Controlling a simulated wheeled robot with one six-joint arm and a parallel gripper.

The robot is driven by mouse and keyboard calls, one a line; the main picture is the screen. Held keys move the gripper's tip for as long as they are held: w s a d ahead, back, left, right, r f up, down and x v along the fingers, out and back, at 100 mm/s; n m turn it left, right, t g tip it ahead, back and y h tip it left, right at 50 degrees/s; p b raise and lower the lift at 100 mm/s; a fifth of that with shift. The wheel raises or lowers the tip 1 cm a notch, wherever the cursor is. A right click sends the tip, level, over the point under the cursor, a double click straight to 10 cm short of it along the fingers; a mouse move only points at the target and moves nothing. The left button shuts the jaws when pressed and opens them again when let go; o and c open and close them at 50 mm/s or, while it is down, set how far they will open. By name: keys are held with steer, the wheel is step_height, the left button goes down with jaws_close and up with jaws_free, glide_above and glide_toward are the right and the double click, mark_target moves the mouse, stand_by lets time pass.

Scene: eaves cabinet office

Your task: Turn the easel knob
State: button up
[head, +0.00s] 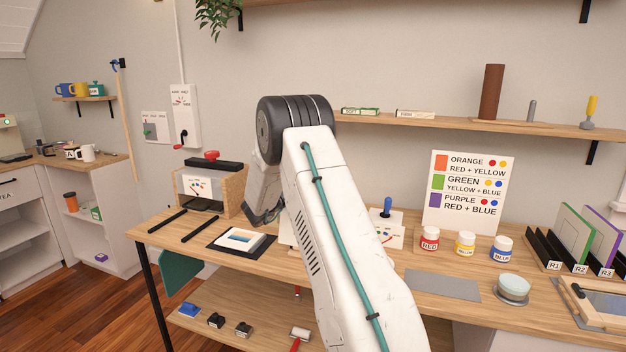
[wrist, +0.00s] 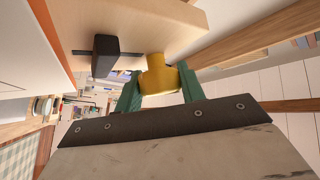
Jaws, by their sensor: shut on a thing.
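In the wrist view a yellow knob (wrist: 161,75) sits between the two green fingers of my gripper (wrist: 162,82), which is shut on it. The knob meets a pale wooden part (wrist: 165,25), which looks like part of the easel. A black block (wrist: 105,55) is fixed to the wood just left of the knob. In the head view my arm hides the knob, most of the easel and my fingertips.
On the wooden bench (head: 190,243) stand a framed device with a red knob (head: 211,156), a picture on a dark mat (head: 240,240), red (head: 429,238), yellow (head: 465,243) and blue (head: 501,248) jars, and a colour chart (head: 470,190). A shelf (head: 450,123) runs above.

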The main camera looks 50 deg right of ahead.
steer(key=shift+m+g+y, duration=0.3)
steer(key=shift+m+y, duration=0.1)
steer(key=shift+m, duration=0.3)
steer(key=o, duration=0.7)
steer(key=v, duration=0.8)
steer(key=shift+w+d+r, duration=0.1)
steer(key=shift+r, duration=0.05)
